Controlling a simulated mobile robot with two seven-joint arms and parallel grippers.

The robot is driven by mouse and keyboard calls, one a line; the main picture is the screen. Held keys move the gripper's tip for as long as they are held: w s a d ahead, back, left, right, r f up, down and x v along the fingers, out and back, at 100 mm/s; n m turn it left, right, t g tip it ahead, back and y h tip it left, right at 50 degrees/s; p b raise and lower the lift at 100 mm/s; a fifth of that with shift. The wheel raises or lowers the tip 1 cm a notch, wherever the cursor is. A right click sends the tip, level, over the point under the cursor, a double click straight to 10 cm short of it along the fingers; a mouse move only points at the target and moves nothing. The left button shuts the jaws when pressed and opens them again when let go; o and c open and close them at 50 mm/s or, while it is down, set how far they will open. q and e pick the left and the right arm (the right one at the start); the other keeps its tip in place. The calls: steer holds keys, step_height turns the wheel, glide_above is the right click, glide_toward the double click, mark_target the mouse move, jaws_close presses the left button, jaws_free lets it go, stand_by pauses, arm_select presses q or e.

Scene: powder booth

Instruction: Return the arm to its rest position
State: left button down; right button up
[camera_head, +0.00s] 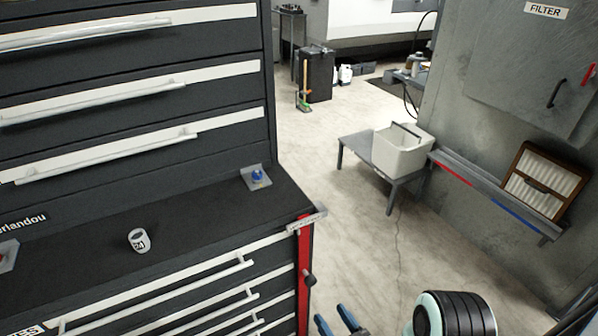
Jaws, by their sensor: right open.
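My right gripper (336,321) shows at the bottom edge, right of the tool cabinet's front corner. Its two blue fingertips stand apart with nothing visible between them. A black ribbed part of my right arm with a pale green ring shows to the right of the fingers; the rest of the arm is cut off by the frame. The gripper appears clear of the cabinet and over the floor side. My left gripper is not in the view.
The dark tool cabinet (190,215) fills the left; a white cup (139,240) and a small blue item (257,177) stand on its top. A white bin (402,152) sits on a low grey table (360,150). A framed filter (544,181) leans on a wall ledge. Open floor (350,240) lies between.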

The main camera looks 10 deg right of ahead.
steer(key=s+f+m+g+h, duration=0.1)
steer(key=s+f+g, duration=0.35)
steer(key=f, duration=0.35)
steer(key=s+d+f+m+g+h, duration=0.1)
steer(key=s+f+m+g+h, duration=0.1)
steer(key=s+f+g, duration=0.45)
steer(key=s+f+m+g+h, duration=0.15)
steer(key=s+f, duration=0.25)
steer(key=f, duration=0.6)
steer(key=s+a+f+m+g+y, duration=0.1)
steer(key=s+a+f+g+y, duration=0.15)
steer(key=s+g, duration=0.4)
step_height(320, 180, up, 12)
steer(key=s+t+p, duration=0.1)
steer(key=p, duration=1.1)
steer(key=shift+s+f+h, duration=0.15)
steer(key=shift+f+h, duration=0.05)
steer(key=shift+h, duration=0.1)
